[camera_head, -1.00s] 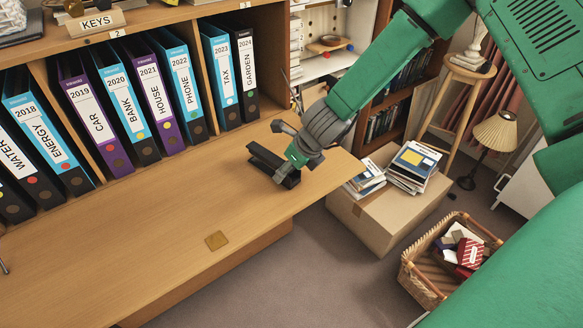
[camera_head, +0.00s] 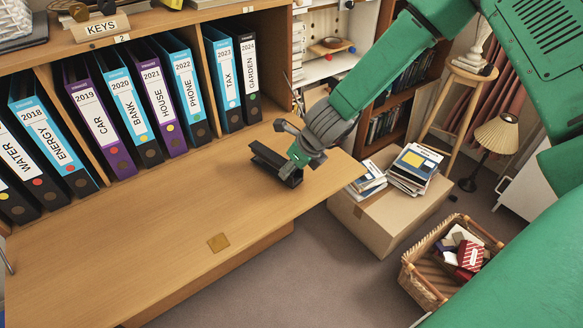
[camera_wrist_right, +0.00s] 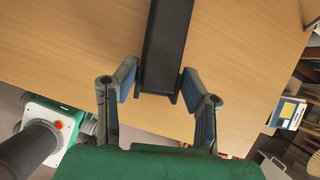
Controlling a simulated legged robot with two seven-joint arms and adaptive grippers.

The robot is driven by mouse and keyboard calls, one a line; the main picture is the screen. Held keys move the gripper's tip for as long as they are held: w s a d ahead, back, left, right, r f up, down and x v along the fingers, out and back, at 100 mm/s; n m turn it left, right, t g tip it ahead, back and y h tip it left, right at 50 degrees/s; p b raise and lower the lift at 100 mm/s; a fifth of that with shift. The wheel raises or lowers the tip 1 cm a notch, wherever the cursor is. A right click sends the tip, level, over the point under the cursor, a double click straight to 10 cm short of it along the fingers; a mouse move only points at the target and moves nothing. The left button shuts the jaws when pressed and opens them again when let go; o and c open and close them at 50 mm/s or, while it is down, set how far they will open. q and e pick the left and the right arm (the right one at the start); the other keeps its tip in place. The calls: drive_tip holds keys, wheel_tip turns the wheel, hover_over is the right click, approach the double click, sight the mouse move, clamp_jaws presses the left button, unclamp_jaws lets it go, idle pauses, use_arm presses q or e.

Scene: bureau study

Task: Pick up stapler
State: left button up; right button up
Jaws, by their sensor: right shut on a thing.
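The black stapler (camera_head: 270,157) is at the right end of the wooden desk surface, in front of the binders. My right gripper (camera_head: 294,166) is shut on it near its right end. In the right wrist view the stapler (camera_wrist_right: 166,45) runs up from between the two fingers of my right gripper (camera_wrist_right: 158,88). Whether the stapler touches the desk is hard to tell. My left gripper is not in view.
Binders (camera_head: 112,116) stand in the shelf behind the desk surface (camera_head: 130,225). A cardboard box (camera_head: 385,215) with books and a wicker basket (camera_head: 425,275) stand on the floor to the right.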

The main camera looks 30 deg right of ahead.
drive_tip(key=shift+r+p, duration=2.4)
drive_tip(key=shift+r, duration=0.55)
